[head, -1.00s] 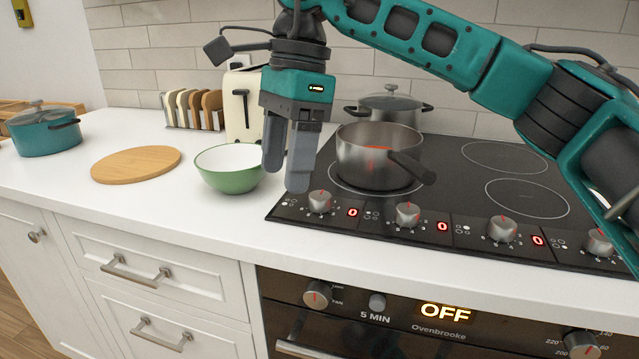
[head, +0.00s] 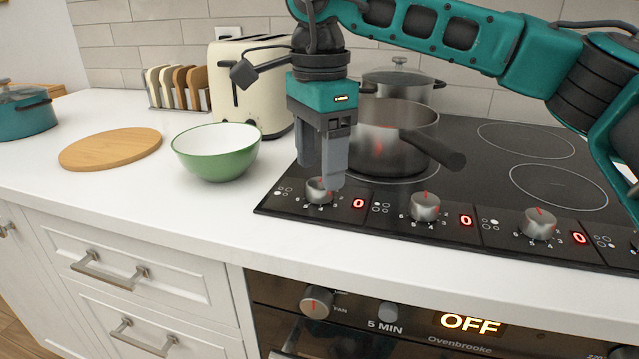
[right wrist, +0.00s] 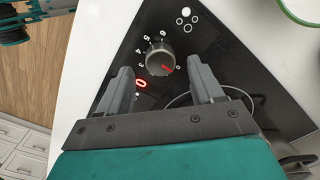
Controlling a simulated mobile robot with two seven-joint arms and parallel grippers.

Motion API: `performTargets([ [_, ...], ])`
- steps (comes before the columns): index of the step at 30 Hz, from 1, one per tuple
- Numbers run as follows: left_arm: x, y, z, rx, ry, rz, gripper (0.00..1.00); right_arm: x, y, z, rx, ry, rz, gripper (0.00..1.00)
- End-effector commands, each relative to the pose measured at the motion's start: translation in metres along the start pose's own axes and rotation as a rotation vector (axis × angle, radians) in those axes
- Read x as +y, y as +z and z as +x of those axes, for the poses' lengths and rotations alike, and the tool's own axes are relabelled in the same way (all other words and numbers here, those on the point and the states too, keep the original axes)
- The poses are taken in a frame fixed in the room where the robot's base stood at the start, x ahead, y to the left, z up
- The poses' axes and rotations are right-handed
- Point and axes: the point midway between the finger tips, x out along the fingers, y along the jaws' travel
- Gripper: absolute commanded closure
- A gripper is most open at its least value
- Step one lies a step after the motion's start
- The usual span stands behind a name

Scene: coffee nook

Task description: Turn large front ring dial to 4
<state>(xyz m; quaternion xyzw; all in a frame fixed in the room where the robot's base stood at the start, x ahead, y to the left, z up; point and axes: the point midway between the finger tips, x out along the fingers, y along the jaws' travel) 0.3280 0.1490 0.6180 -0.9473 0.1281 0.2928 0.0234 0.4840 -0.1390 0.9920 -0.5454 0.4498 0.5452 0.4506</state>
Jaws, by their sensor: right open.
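The leftmost hob dial (head: 320,190) is a silver knob at the front edge of the black hob. In the right wrist view the same dial (right wrist: 160,58) has its red mark at 0, and its red display (right wrist: 140,84) reads 0. My right gripper (head: 320,170) points down at this dial and partly hides it. In the wrist view the open fingers of the gripper (right wrist: 162,78) are on either side of the dial, with visible gaps. Two more dials (head: 425,206) (head: 537,223) also show 0. The ring icon (right wrist: 187,18) is too small to read surely. My left gripper is out of view.
A steel saucepan (head: 372,152) stands on the left front ring just behind the gripper, its dark handle (head: 433,150) pointing right and forward. A green bowl (head: 217,160) is to the left. A lidded pot (head: 440,90) stands behind. The oven display (head: 470,323) reads OFF.

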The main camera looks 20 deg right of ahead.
Motion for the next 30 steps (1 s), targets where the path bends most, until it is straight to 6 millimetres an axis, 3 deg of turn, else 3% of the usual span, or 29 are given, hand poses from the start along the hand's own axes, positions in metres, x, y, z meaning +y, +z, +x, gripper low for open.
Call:
performTargets([
  [1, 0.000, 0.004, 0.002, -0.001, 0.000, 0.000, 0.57, 0.000, -0.001, 0.010, 0.001, 0.002, 0.001, 0.34],
  [6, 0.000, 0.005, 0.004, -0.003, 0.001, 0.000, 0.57, 0.000, -0.001, 0.025, 0.001, 0.000, 0.001, 0.34],
  [17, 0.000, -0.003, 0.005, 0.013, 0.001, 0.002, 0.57, 0.000, 0.000, 0.029, 0.000, 0.000, 0.001, 0.34],
  [30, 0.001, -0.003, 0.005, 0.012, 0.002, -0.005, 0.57, 0.000, 0.000, 0.029, 0.000, 0.000, 0.000, 0.76],
])
